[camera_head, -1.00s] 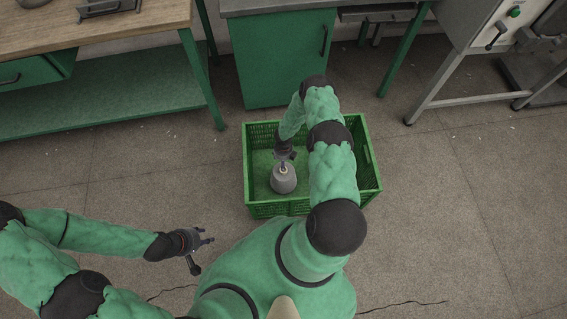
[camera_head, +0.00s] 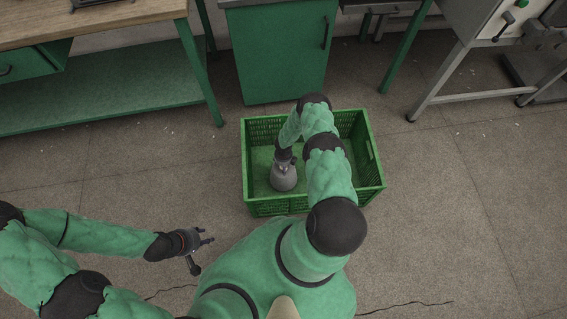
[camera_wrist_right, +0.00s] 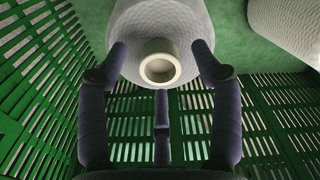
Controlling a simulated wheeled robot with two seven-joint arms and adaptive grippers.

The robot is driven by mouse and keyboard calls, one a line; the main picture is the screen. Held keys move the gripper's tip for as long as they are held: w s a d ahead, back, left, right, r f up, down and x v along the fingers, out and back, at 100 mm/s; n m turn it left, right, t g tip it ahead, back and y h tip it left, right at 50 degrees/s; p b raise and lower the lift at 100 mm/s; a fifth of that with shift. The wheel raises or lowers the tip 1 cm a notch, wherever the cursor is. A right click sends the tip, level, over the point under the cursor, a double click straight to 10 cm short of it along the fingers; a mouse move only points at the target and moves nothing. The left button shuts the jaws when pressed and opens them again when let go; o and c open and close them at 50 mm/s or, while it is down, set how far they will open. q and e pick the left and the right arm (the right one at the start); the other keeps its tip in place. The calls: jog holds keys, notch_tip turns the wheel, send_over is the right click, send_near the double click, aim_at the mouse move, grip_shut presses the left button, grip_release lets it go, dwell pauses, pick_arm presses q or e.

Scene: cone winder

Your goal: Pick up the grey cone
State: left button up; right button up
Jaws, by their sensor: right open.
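The grey cone (camera_head: 284,181) stands in the green crate (camera_head: 268,208), narrow end up. In the right wrist view the cone (camera_wrist_right: 160,25) is large, with its pale hollow tube end facing the camera. My right gripper (camera_head: 284,161) is over the cone's top. Its dark fingers (camera_wrist_right: 160,60) are spread open around the tube end; I cannot tell whether they touch the cone. My left gripper (camera_head: 204,252) is open and empty above the floor, left of the crate.
A second pale cone (camera_wrist_right: 289,27) lies or stands in the crate, upper right in the right wrist view; my arm may hide it from the head. The crate's slatted walls surround the gripper. A green cabinet (camera_head: 280,60) and wooden-topped bench (camera_head: 95,18) are behind.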

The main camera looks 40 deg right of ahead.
jog(key=shift+f, duration=0.4)
grip_shut()
jog(key=shift+r, duration=0.2)
